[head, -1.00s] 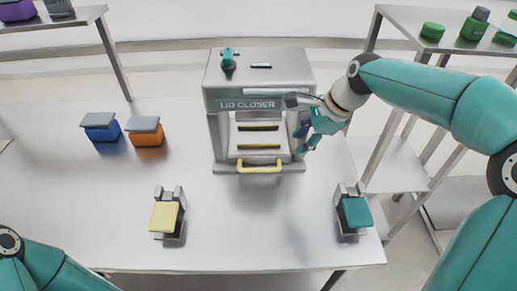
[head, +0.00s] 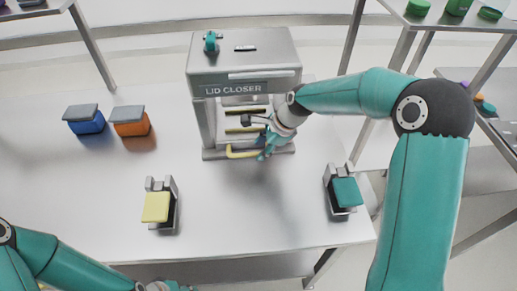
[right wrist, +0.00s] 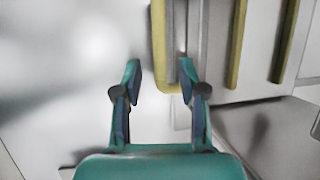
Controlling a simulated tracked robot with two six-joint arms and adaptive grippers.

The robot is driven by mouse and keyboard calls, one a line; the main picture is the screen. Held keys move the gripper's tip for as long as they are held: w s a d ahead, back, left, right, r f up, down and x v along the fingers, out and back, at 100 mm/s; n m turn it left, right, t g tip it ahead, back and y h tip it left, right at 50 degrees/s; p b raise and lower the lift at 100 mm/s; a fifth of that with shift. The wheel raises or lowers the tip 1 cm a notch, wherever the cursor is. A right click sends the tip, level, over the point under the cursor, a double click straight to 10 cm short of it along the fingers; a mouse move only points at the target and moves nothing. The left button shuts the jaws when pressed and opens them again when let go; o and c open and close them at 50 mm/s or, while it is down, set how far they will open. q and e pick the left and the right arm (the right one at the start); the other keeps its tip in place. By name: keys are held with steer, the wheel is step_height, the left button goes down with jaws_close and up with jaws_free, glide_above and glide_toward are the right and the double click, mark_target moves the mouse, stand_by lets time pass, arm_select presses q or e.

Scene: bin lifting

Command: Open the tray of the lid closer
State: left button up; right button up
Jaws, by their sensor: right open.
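The lid closer (head: 243,75) is a grey machine standing at the back of the table. Its tray carries a yellow handle (head: 236,154) at the low front. The tray sits inside the machine's frame. My right gripper (head: 266,152) is at the right end of the handle and hides part of it. In the right wrist view the open fingers (right wrist: 160,75) are on either side of the handle's end (right wrist: 165,80), with gaps; contact cannot be told. My left arm is at the bottom left, and its gripper (head: 175,287) is mostly cut off by the lower edge.
A blue bin (head: 86,122) and an orange bin (head: 131,124) with grey lids stand left of the machine. Holders with a yellow lid (head: 156,207) and a teal lid (head: 346,192) stand nearer the front. The middle of the table is clear.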

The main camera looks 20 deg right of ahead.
steer(key=shift+x, duration=1.1)
jaws_close()
steer(key=shift+a, duration=0.1)
